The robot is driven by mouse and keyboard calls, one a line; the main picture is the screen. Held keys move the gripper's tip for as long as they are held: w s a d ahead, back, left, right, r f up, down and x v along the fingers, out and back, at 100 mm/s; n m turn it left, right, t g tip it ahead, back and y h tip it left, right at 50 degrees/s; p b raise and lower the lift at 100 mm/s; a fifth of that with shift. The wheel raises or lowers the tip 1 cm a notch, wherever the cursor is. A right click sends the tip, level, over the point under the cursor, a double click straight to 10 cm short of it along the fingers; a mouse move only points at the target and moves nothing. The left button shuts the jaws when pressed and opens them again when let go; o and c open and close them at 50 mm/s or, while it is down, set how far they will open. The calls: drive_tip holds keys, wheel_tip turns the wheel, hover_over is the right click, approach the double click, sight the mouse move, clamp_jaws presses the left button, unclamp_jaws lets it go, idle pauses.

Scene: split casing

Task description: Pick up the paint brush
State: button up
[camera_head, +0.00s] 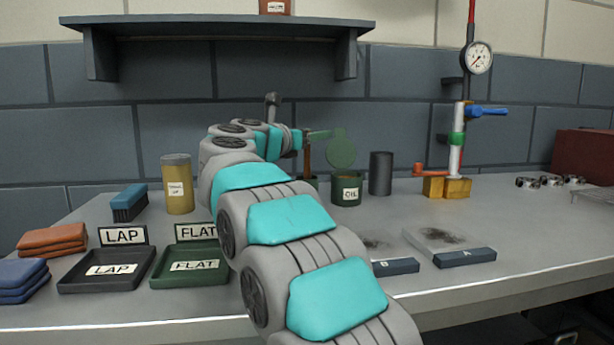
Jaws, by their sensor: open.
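What looks like the paint brush (307,157) shows as a narrow reddish-brown upright handle just right of my wrist. Its lower end goes down behind my arm towards a small dark pot, mostly hidden; I cannot see the bristles. My gripper (318,134) is at the end of my arm, pointing right, at the height of the handle's top. It is small and partly hidden by my wrist; its jaws are open. I cannot tell whether the handle stands between the fingers or beside them.
A green OIL pot (346,192) with a raised round lid (341,148) stands close right of the handle. A dark cylinder (381,173) and a valve pipe (457,150) stand farther right. A tan can (177,184) stands left. A shelf (215,27) hangs above.

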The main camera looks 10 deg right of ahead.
drive_tip(key=shift+w+d, duration=0.2)
drive_tip(key=shift+c, duration=0.4)
clamp_jaws()
idle(0.9)
